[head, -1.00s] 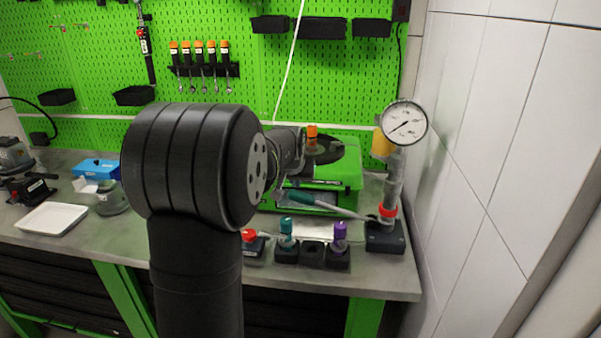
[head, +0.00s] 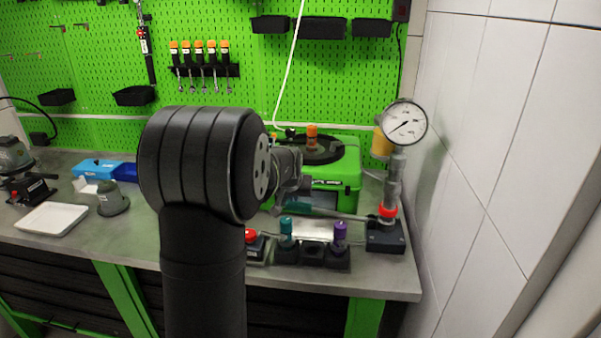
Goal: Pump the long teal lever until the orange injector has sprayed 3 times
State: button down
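The long lever's teal handle (head: 297,206) shows just below my gripper (head: 291,197). Its grey rod runs nearly level to the right, to the hand pump (head: 386,232) with a clear column and red ring. My gripper is at the handle, partly hidden by my wrist and small in view, so I cannot tell whether its fingers are closed around it. The orange injector (head: 312,132) stands upright at the black round disc on the green case (head: 335,190). No spray is visible. The round gauge (head: 405,123) sits atop the pump; its needle points lower left.
A teal-capped injector (head: 286,228) and a purple-capped one (head: 340,232) stand in black holders at the bench front, with an empty slot between. A red button box (head: 256,245) is left of them. A white tray (head: 52,219) lies far left. A tiled wall bounds the right.

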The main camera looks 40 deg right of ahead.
aim_at(293, 204)
jog(key=shift+a+f, duration=0.15)
jog(key=shift+f, duration=1.35)
jog(key=shift+s+d+r, duration=0.15)
jog(key=shift+d+r, duration=0.05)
jog(key=shift+r, duration=1.35)
jog(key=shift+s+d+r, duration=0.1)
jog(key=shift+d+r, duration=0.05)
jog(key=shift+r, duration=1.4)
jog(key=shift+f, duration=0.1)
jog(key=shift+r, duration=0.2)
jog(key=shift+f, duration=0.15)
dwell(0.4)
jog(key=shift+r, duration=0.2)
dwell(1.9)
dwell(0.4)
